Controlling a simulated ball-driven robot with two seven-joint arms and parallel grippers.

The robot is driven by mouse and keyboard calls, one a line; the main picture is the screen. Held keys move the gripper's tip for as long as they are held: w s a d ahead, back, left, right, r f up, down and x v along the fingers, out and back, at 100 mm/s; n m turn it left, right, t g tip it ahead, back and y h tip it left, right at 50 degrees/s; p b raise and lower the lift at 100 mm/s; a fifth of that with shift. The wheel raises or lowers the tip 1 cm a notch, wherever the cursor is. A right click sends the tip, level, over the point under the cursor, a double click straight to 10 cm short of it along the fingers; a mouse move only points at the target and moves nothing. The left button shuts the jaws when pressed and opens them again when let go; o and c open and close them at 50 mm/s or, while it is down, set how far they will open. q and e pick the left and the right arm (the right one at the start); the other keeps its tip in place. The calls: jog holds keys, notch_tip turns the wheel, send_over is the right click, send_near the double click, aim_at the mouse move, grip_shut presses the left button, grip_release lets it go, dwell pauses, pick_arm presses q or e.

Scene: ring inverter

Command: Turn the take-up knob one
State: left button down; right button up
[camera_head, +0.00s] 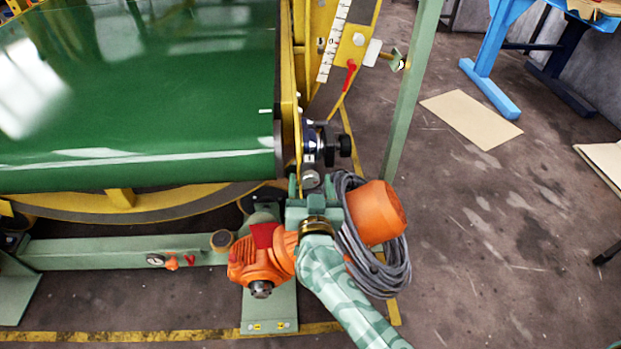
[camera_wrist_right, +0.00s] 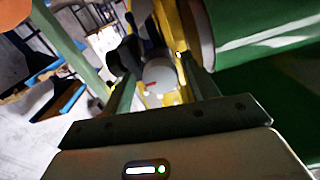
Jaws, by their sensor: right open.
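A pale, round knob face with a small red mark (camera_wrist_right: 160,76) shows between my fingers in the right wrist view. In the head view a grey round knob (camera_head: 310,180) sits at the lower corner of the yellow frame, below a dark block with a black knob (camera_head: 345,146). I cannot tell for sure which is the take-up knob. My right gripper (camera_head: 310,187) is open, its green fingers (camera_wrist_right: 163,90) on either side of the pale knob. Whether they touch it is unclear. My left gripper is not in view.
The green drum (camera_head: 140,90) and its yellow frame fill the left. A green post (camera_head: 410,90) stands to the right. A grey cable coil (camera_head: 385,270) and orange housing (camera_head: 375,212) are close beside my wrist. The floor at right is mostly clear, with a cardboard sheet (camera_head: 471,119).

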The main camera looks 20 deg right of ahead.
jog(key=shift+r, duration=0.1)
jog(key=c, duration=1)
